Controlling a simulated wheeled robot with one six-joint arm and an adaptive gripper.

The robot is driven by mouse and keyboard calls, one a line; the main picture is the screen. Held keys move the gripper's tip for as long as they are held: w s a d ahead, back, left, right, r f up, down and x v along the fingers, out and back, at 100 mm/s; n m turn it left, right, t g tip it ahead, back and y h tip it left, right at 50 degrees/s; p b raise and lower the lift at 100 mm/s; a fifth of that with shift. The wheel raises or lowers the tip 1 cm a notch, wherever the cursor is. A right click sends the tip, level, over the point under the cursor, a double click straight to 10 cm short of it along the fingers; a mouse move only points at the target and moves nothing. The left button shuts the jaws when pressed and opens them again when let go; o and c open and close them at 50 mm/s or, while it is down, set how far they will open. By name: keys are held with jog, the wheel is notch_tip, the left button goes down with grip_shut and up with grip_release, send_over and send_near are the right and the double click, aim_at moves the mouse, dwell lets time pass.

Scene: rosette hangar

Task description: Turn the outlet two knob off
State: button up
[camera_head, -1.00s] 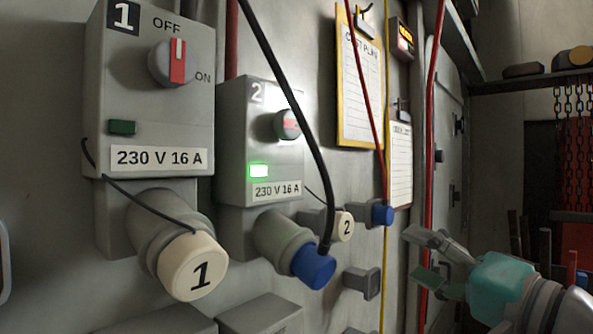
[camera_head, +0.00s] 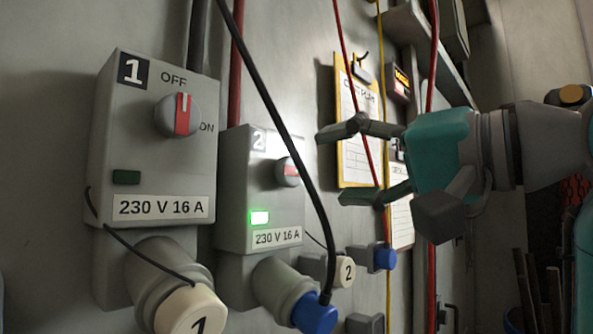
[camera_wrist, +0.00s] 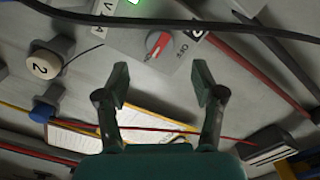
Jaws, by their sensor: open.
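The outlet two box (camera_head: 235,195) is grey, with a lit green lamp (camera_head: 260,218) and a black "2" label. Its round grey knob (camera_head: 287,171) has a red pointer lying roughly sideways in the head view. The knob also shows at the top middle of the wrist view (camera_wrist: 158,46), where part of its lettering reads ON or similar. My gripper (camera_head: 332,165) is open and empty, to the right of the knob, fingers pointing at it. In the wrist view the knob lies beyond and between the two fingertips (camera_wrist: 162,78), apart from them. A blue plug (camera_head: 314,314) sits in the outlet.
A black cable (camera_head: 283,130) hangs in front of outlet two, close beside the knob, down to the blue plug. Outlet one (camera_head: 150,150) stands to the left, its red pointer upright near OFF, lamp dark. Clipboards (camera_head: 355,120) and red cables hang on the wall behind my gripper.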

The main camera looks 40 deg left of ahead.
aim_at(295, 171)
jog(key=a, duration=0.7)
jog(key=shift+w+a, duration=0.25)
jog(key=shift+w, duration=0.1)
jog(key=c, duration=1.1)
